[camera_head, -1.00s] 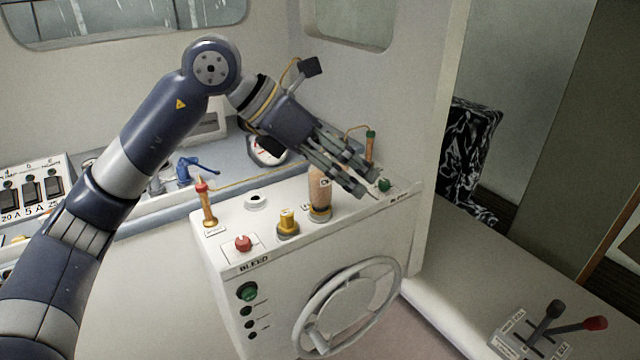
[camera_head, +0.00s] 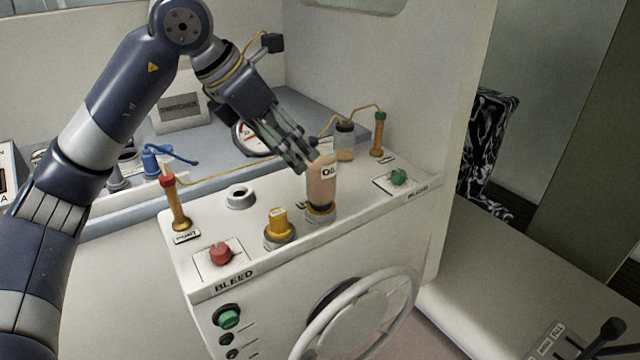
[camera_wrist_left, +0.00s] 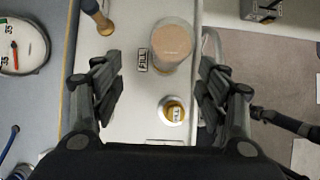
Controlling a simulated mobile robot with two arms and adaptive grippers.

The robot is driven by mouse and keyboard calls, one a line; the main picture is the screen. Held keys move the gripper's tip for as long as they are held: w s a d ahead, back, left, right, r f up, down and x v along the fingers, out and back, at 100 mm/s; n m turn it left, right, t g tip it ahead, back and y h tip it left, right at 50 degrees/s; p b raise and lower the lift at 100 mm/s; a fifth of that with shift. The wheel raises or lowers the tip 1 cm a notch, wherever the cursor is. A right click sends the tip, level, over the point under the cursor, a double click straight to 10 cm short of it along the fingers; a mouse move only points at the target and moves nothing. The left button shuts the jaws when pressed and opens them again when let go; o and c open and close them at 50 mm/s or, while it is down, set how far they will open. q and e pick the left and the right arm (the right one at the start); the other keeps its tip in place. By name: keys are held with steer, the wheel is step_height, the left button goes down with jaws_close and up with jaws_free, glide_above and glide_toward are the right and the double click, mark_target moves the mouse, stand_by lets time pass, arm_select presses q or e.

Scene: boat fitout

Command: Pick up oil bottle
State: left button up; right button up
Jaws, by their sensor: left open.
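The oil bottle (camera_head: 322,185), tan and labelled "OIL", stands upright on the white console in a dark-and-gold ring. In the left wrist view the bottle (camera_wrist_left: 172,45) is seen from above, beside a "FILL" label. My left gripper (camera_head: 298,158) is open and empty, pointing down and right, with its fingertips close to the bottle's top left in the head view. In the left wrist view the fingers (camera_wrist_left: 160,85) are spread wide, and the bottle lies in the upper part of the gap between them. Whether they touch it cannot be told. My right gripper is out of view.
A yellow knob (camera_head: 278,228) and a red knob (camera_head: 220,253) stand on the console near the bottle. Copper-coloured posts rise at left (camera_head: 174,202) and right (camera_head: 378,134). A jar (camera_head: 344,140) is behind the bottle. A steering wheel (camera_head: 358,318) fronts the console.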

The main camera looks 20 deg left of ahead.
mark_target(319, 176)
arm_select(q)
steer(key=p+x, duration=0.1)
steer(key=x, duration=0.2)
steer(key=d+p+x, duration=0.1)
steer(key=x, duration=0.2)
steer(key=p+x, duration=0.1)
steer(key=x, duration=0.2)
steer(key=shift+s+d+r+p, duration=0.1)
steer(key=shift+s+d+p, duration=0.15)
steer(key=shift+p, duration=0.1)
steer(key=shift+w+d+f, duration=0.1)
steer(key=shift+w+f, duration=0.15)
steer(key=shift+f, duration=0.25)
steer(key=shift+r, duration=0.1)
steer(key=c, duration=1.4)
